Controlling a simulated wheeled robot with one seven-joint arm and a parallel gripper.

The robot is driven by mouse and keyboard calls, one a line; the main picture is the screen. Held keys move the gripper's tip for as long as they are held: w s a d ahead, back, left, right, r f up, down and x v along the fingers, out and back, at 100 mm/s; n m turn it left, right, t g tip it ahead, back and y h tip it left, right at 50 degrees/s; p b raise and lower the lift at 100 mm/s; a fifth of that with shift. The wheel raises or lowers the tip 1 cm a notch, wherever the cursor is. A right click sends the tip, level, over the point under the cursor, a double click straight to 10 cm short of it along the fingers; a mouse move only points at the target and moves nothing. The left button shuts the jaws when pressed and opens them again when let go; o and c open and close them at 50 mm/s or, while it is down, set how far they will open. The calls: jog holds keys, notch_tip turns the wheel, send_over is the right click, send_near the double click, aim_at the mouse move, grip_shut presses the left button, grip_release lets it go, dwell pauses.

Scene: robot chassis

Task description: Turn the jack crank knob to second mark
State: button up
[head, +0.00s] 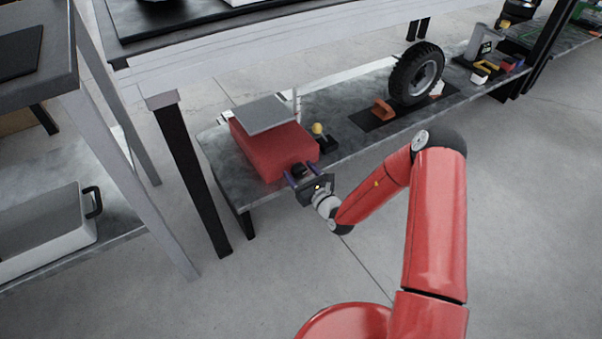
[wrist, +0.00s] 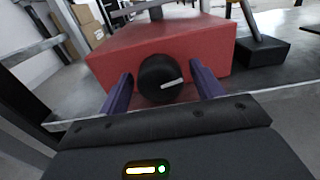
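The jack is a red box (head: 268,151) with a grey plate (head: 265,114) above it, standing on a low grey shelf. In the wrist view the red box (wrist: 112,54) fills the upper middle. The crank knob (wrist: 152,84) is a black round knob on its front face, with a white pointer line aimed to the right and slightly up. My gripper (wrist: 162,92) is open, with one purple finger on each side of the knob. I cannot tell whether the fingers touch it. In the head view my gripper (head: 300,173) is at the box's front. No second mark is readable.
A black device with a yellow ball knob (head: 318,128) stands right of the box. A wheel (head: 416,74) and an orange-red object (head: 382,109) sit farther right on the shelf. A dark table leg (head: 190,180) stands left. Floor in front is clear.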

jog(key=c, duration=0.9)
jog(key=shift+o, duration=0.2)
jog(key=shift+m+p, duration=0.3)
jog(key=shift+r+m+p, duration=0.1)
jog(key=shift+m+p, duration=0.65)
jog(key=shift+m, duration=0.25)
jog(key=m+p, duration=0.2)
jog(key=m, duration=0.1)
jog(key=shift+m, duration=0.4)
jog(key=m+p, duration=0.2)
jog(key=m, duration=0.3)
jog(key=shift+d+m+p, duration=0.1)
jog(key=shift+m+p, duration=0.2)
jog(key=shift+p, duration=0.05)
jog(key=shift+f, duration=0.2)
